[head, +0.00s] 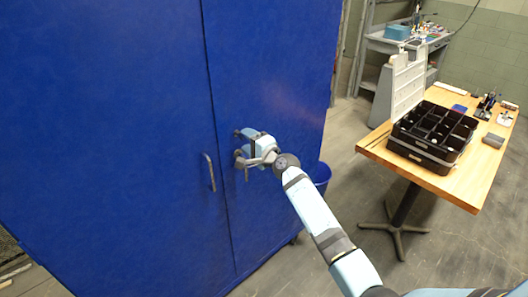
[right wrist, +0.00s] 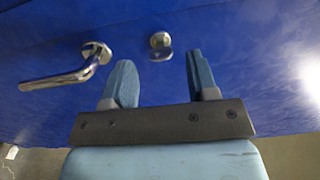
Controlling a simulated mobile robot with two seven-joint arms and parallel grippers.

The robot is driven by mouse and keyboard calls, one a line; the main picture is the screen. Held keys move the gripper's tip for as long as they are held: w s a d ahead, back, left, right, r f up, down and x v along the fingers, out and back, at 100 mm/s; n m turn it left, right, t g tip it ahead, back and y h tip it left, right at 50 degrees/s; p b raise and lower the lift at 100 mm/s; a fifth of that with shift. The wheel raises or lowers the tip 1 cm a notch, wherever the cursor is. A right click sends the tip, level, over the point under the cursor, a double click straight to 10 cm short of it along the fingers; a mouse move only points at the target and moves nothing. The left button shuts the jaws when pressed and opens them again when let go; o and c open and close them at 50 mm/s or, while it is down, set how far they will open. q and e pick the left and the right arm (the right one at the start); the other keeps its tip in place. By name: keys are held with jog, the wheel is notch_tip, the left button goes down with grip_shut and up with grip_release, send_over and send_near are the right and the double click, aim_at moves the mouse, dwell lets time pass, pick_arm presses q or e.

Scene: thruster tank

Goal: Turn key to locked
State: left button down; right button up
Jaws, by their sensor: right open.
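The blue cabinet (head: 110,110) stands with its two doors closed. In the right wrist view a small round silver lock with a key (right wrist: 160,45) sits on the blue door; the key's exact angle is hard to tell. In the head view my right gripper hides the lock. My right gripper (head: 239,147) is at the right door, close to its inner edge. In the wrist view its open fingers (right wrist: 159,68) are spread to either side of the key, apart from it, with nothing between them. My left gripper is not in view.
A silver lever handle (right wrist: 72,72) sticks out left of the lock in the wrist view. A bar handle (head: 209,172) is on the left door. A blue bin (head: 321,178) stands beside the cabinet. A wooden table (head: 472,182) with a black organizer case (head: 424,157) stands at right.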

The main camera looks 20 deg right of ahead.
jog(key=b+v, duration=0.1)
jog(key=v, duration=1)
jog(key=shift+s, duration=0.4)
jog(key=shift+d, duration=0.1)
jog(key=s+a+f+n+g+h, duration=0.3)
jog(key=s+f+n, duration=0.5)
jog(key=s+f, duration=0.75)
jog(key=s+a+f+n+g, duration=0.1)
jog(key=s+f+n, duration=0.3)
jog(key=s, duration=0.5)
jog(key=s+a+f+n+g, duration=0.2)
jog(key=s+a+f+n, duration=0.2)
jog(key=s, duration=0.4)
jog(key=shift+s+f+n+p, duration=0.3)
jog(key=shift+s+n, duration=0.1)
jog(key=shift+n, duration=0.2)
jog(key=shift+a, duration=0.1)
